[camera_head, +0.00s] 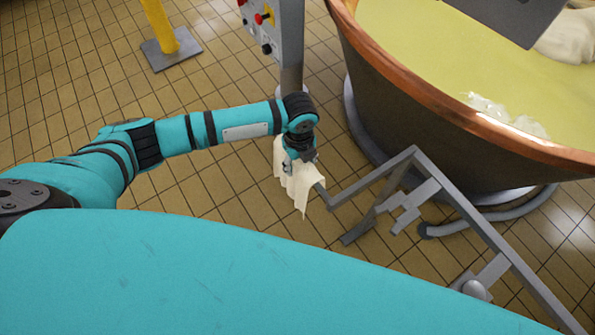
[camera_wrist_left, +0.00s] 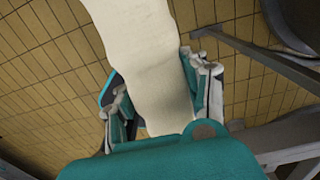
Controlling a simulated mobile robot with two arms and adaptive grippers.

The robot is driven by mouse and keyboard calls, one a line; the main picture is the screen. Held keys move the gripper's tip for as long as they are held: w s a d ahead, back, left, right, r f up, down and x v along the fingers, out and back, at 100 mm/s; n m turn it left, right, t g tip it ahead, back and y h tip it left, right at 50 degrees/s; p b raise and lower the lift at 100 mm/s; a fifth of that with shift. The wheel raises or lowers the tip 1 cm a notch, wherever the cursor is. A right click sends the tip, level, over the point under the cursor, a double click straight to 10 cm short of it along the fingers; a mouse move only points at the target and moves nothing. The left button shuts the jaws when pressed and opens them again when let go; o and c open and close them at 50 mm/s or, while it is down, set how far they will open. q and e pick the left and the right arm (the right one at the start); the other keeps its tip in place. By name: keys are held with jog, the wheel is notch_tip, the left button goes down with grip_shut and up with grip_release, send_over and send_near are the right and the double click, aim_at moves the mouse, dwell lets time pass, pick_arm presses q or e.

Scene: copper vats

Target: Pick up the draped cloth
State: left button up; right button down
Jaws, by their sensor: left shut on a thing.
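The cream cloth (camera_head: 297,187) hangs in loose folds at the end of a grey metal bar, beside the copper vat. My left gripper (camera_head: 300,156) comes in from the left and is at the top of the cloth, shut on it. In the left wrist view the cloth (camera_wrist_left: 146,62) runs as a wide strip between the two fingers of my left gripper (camera_wrist_left: 160,100). The cloth and gripper hide the end of the bar, so I cannot tell whether the cloth still touches it. My right gripper is not in view.
The grey metal frame (camera_head: 445,190) stands right of the cloth, in front of the copper vat (camera_head: 450,115) of yellow liquid. A control box (camera_head: 275,32) on a post stands behind my gripper. A yellow post (camera_head: 160,28) is at the back left. Tiled floor (camera_head: 215,195) is clear at left.

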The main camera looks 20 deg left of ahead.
pick_arm(q)
grip_shut()
